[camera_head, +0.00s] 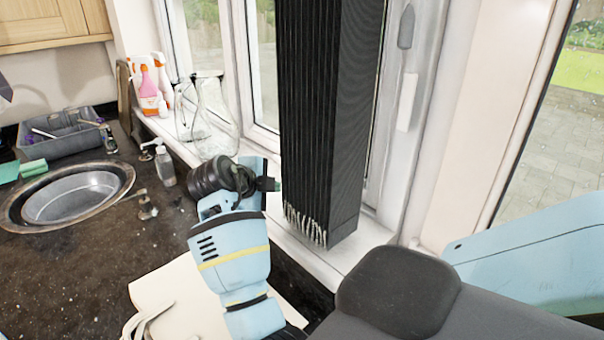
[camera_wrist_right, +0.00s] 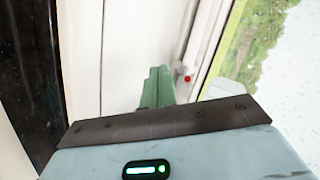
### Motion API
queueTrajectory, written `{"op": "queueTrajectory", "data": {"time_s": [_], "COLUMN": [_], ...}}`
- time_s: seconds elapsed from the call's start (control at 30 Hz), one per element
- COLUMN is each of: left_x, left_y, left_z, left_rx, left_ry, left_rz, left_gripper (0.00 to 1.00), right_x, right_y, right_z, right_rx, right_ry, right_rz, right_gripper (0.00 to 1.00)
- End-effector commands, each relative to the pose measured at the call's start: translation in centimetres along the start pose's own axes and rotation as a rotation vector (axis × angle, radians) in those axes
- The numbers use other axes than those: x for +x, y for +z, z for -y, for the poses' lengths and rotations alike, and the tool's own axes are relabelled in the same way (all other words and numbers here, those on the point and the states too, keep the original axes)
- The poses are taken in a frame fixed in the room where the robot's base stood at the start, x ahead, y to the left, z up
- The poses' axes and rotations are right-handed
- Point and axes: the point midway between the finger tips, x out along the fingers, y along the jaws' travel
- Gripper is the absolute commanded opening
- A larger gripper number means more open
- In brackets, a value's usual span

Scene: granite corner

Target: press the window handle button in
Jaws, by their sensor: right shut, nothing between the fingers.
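A small red button (camera_wrist_right: 187,78) shows on the white window frame (camera_wrist_right: 203,45) in the wrist view, beside a pale upright part that may be the handle. My right gripper (camera_wrist_right: 157,82) is shut and empty. Its greenish fingers point at the frame, just left of the button in that picture; I cannot tell whether they touch anything. In the head view the right gripper (camera_head: 268,184) is by the window, left of the dark hanging blind. I cannot make out the button in the head view. My left gripper is not in view.
The dark pleated blind (camera_head: 320,110) hangs close to the right of my gripper. Clear glass vessels (camera_head: 212,115) and spray bottles (camera_head: 152,85) stand on the sill to the left. A round sink (camera_head: 15,215), a soap bottle (camera_head: 165,166) and a pale board (camera_head: 165,290) are on the dark counter.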

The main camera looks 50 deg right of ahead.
Motion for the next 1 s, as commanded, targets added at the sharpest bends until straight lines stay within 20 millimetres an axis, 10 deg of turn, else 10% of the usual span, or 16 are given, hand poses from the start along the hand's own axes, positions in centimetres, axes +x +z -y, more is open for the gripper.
{"op": "queueTrajectory", "data": {"time_s": [1.0], "left_x": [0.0], "left_y": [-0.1], "left_z": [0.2], "left_rx": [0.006], "left_ry": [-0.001], "left_rz": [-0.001], "left_gripper": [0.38], "right_x": [1.9], "right_y": [-1.0], "right_z": [1.0], "right_rx": [-0.004], "right_ry": [-0.002], "right_rz": [0.007], "right_gripper": [0.00]}}
